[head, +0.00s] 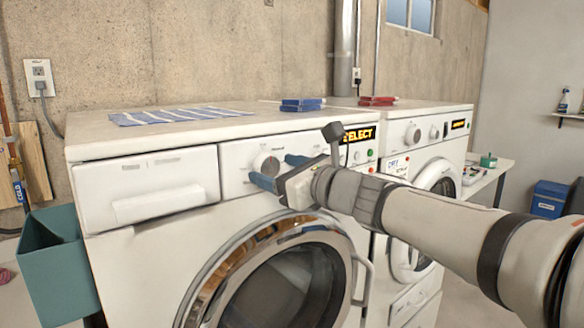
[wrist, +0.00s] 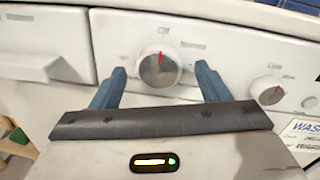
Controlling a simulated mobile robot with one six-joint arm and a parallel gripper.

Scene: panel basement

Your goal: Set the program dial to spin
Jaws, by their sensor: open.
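The program dial (head: 267,164) is a round silver-grey knob on the front panel of the white washer (head: 150,238) in the head view. In the wrist view the dial (wrist: 159,68) carries a red pointer mark directed nearly straight up. My gripper (head: 268,171) is in front of the panel, with blue fingers. In the wrist view my gripper (wrist: 158,78) is open, one finger on each side of the dial, with gaps to it. I cannot tell how far the fingertips are from the panel. The lettering around the dial is too small to read.
A second, smaller knob (wrist: 268,90) sits to the right of the dial. The detergent drawer (head: 147,187) is to its left. An orange display (head: 359,135) reads "SELECT", partly covered by my arm. The round door (head: 285,285) is below. A teal bin (head: 55,265) stands at left.

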